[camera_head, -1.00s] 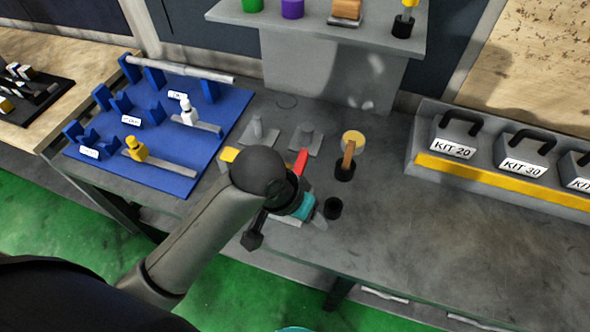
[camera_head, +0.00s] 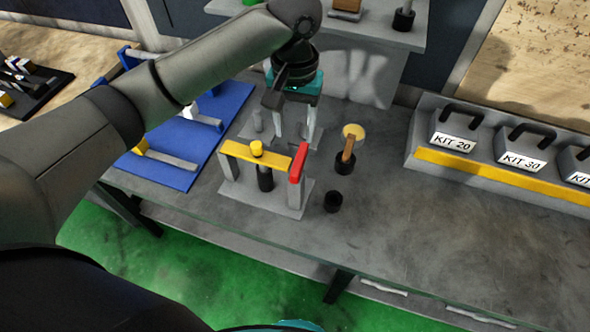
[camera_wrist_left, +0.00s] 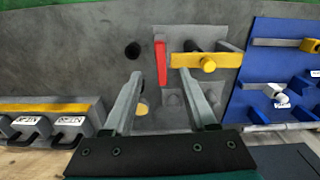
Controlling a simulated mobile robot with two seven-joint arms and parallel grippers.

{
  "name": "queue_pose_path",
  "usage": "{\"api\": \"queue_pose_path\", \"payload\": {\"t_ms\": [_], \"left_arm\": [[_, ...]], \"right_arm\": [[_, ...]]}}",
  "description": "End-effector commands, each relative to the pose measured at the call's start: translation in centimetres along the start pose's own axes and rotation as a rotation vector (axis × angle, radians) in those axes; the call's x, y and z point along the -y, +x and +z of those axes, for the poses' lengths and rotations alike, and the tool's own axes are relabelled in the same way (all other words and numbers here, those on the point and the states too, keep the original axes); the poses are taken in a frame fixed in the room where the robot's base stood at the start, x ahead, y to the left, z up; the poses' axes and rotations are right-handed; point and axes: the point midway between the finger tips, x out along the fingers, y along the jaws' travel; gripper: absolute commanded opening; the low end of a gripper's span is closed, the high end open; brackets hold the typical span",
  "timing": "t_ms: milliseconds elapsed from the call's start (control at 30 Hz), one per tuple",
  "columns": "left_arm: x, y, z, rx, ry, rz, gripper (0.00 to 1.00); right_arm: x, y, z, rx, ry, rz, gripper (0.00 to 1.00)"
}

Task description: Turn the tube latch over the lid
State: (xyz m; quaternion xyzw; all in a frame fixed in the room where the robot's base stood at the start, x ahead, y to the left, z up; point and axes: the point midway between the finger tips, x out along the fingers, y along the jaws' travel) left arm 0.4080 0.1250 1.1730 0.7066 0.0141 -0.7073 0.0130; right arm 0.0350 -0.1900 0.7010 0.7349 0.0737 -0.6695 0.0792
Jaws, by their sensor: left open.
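The tube fixture (camera_head: 258,190) stands on the grey bench. Its yellow lid bar (camera_head: 240,150) spans two posts, with a yellow knob on top and a dark tube below. The red latch (camera_head: 298,163) sits on the right post, crosswise at the lid's end; I cannot tell if it overlaps the lid. In the left wrist view the red latch (camera_wrist_left: 160,62) stands beside the end of the yellow lid (camera_wrist_left: 220,60). My left gripper (camera_head: 294,138) is open and empty, behind the fixture and apart from the latch. My right gripper is not in view.
A wooden-handled tool in a black holder (camera_head: 344,165) and a black cup (camera_head: 333,202) stand right of the fixture. A blue board (camera_head: 180,160) lies left. Kit boxes (camera_head: 455,135) are at the right, a raised shelf at the back. The bench front right is clear.

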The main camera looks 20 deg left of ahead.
Motion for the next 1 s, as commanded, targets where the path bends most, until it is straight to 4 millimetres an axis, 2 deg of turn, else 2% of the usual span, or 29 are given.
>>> {"api": "queue_pose_path", "payload": {"t_ms": [167, 600, 800, 1000], "left_arm": [[0.1, 2.6, 0.1, 0.004, 0.001, -0.002, 0.57], [0.0, 11.8, 0.1, 0.002, 0.003, -0.001, 0.57], [-0.1, 14.3, 0.1, 0.0, 0.003, 0.0, 0.57], [-0.1, 15.0, 0.1, -0.002, 0.004, 0.001, 0.57]], "right_arm": [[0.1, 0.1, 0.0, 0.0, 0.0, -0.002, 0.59], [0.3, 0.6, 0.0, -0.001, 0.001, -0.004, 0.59], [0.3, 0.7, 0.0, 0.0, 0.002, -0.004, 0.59], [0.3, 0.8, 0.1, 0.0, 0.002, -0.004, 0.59]]}}
